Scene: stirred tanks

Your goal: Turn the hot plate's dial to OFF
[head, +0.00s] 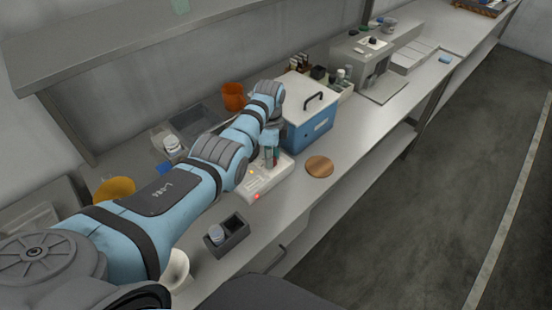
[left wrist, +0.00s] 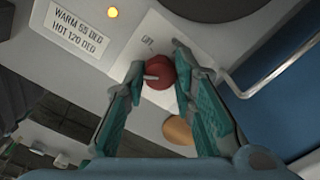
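The hot plate (head: 262,183) is a white unit on the bench with a lit red lamp and an amber lamp. In the left wrist view its panel (left wrist: 120,50) shows a red round dial (left wrist: 161,71), a label that seems to read OFF above it, and a WARM/HOT label to the left. The dial's pale pointer mark points left, away from the OFF label. My left gripper (left wrist: 160,60) is open, with one finger on each side of the dial; contact is unclear. It also shows over the hot plate in the head view (head: 270,157), hiding the dial there. My right gripper is out of view.
A blue box with a white lid (head: 309,125) stands close behind the hot plate. A round wooden disc (head: 319,166) lies to its right, and a dark two-slot holder (head: 227,235) is in front. An orange cup (head: 233,96) stands at the back.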

